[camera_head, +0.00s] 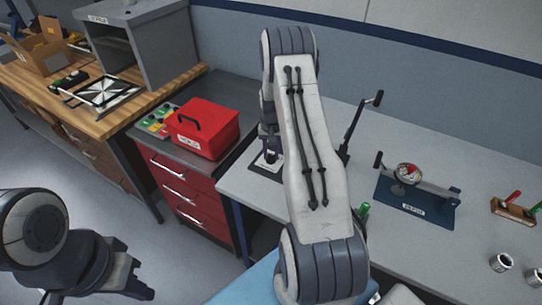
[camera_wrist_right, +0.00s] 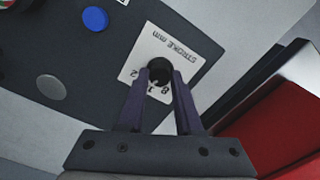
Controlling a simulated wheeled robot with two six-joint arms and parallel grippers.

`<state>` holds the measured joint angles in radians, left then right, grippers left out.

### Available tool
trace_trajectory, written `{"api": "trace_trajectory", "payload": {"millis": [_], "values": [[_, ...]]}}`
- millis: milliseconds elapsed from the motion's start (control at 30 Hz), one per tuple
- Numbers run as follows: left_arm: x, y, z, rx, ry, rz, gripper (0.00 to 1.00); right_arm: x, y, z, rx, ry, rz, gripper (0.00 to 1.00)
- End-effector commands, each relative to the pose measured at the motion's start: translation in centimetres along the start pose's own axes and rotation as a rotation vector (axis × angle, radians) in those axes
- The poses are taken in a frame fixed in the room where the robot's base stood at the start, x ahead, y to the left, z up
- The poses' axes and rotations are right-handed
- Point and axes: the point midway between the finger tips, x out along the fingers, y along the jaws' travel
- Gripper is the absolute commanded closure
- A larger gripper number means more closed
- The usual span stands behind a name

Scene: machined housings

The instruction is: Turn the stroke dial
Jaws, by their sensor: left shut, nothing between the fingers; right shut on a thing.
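The stroke dial is a black round knob (camera_wrist_right: 160,66) on a white plate marked "STROKE mm" (camera_wrist_right: 184,44), upside down in the right wrist view. My right gripper (camera_wrist_right: 160,76) is shut on the knob, with one dark finger on each side of it. The fingers cover part of the plate's numbers, and I cannot read the dial's setting. In the head view the white plate (camera_head: 266,161) shows beside my right arm, whose gripper is mostly hidden. My left gripper (camera_head: 138,288) is low at the left, shut and away from the bench.
A blue button (camera_wrist_right: 95,18) and a grey button (camera_wrist_right: 51,87) sit near the dial. A red box (camera_head: 203,130) stands on the red drawer cabinet (camera_head: 187,195), left of the dial. A blue-based gauge fixture (camera_head: 415,205) stands further right on the bench.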

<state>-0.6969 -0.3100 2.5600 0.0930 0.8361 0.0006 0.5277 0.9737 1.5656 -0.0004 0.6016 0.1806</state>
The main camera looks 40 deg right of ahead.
Motion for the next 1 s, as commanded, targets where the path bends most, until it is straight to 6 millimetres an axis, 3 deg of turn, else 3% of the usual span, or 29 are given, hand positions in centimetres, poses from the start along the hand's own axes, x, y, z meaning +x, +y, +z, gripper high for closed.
{"api": "trace_trajectory", "payload": {"millis": [500, 1000], "values": [[1.5, -0.1, 0.1, 0.001, 0.000, 0.000, 1.00, 0.1, -0.1, 0.1, 0.384, -0.004, 0.000, 1.00], [1.7, -0.1, 0.1, 0.001, 0.000, 0.000, 1.00, 0.0, -0.1, 0.1, 0.488, -0.004, 0.001, 1.00]]}}
